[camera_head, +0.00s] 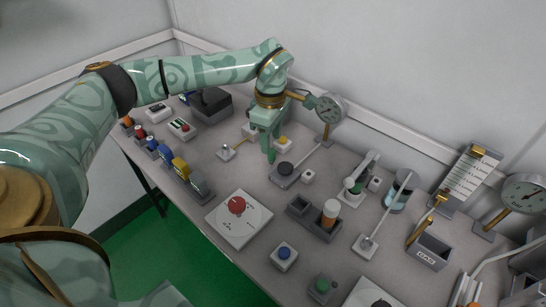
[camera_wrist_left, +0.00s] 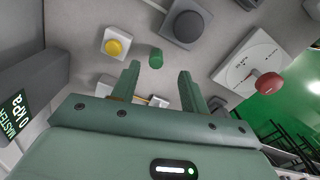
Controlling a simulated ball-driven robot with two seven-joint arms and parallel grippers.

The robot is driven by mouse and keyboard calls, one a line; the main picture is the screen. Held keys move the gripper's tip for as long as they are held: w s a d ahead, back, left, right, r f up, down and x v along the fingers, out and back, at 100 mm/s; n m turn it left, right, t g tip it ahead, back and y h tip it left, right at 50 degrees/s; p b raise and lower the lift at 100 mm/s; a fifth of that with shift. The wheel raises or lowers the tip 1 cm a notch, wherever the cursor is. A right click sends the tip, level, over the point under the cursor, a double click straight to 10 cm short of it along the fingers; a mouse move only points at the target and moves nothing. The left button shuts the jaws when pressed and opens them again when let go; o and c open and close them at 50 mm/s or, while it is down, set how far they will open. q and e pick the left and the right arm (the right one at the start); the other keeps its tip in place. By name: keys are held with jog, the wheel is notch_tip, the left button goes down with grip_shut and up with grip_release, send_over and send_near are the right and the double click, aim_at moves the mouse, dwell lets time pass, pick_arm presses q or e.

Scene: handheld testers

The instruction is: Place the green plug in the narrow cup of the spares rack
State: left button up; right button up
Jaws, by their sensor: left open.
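The green plug (camera_wrist_left: 155,58) is a small upright cylinder on the grey bench in the left wrist view, just beyond my fingertips and between their lines. In the head view I cannot pick it out from my green fingers. My left gripper (camera_head: 262,148) points down over the bench, beside a black knob. It also shows in the left wrist view (camera_wrist_left: 160,72), with its fingers apart and nothing between them. A grey two-part block (camera_head: 313,219) has an open square cup at left and an orange cylinder at right; I cannot tell whether it is the spares rack.
Close to the plug stand a yellow button (camera_wrist_left: 117,46) and a black knob (camera_wrist_left: 187,26) on a grey base. A red knob (camera_head: 237,205) sits on a white plate nearer the front. A dial gauge (camera_head: 329,108) stands behind the gripper. Several small testers crowd the bench's right side.

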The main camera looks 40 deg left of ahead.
aim_at(272, 150)
pick_arm(q)
jog(key=f+b, duration=0.2)
jog(key=f, duration=0.1)
jog(key=f+b, duration=0.1)
jog(key=f, duration=0.1)
jog(key=shift+w+a+f, duration=0.15)
jog(key=shift+w+f, duration=0.05)
jog(key=shift+w, duration=0.1)
jog(key=shift+r, duration=0.2)
jog(key=shift+s, duration=0.1)
jog(key=shift+c, duration=1)
grip_shut()
pick_arm(e)
jog(key=shift+s+d+f, duration=0.15)
jog(key=shift+s+f, duration=0.2)
jog(key=shift+f, duration=0.3)
jog(key=shift+s+d+f, duration=0.15)
jog(key=shift+s+f, duration=0.2)
jog(key=shift+f, duration=0.25)
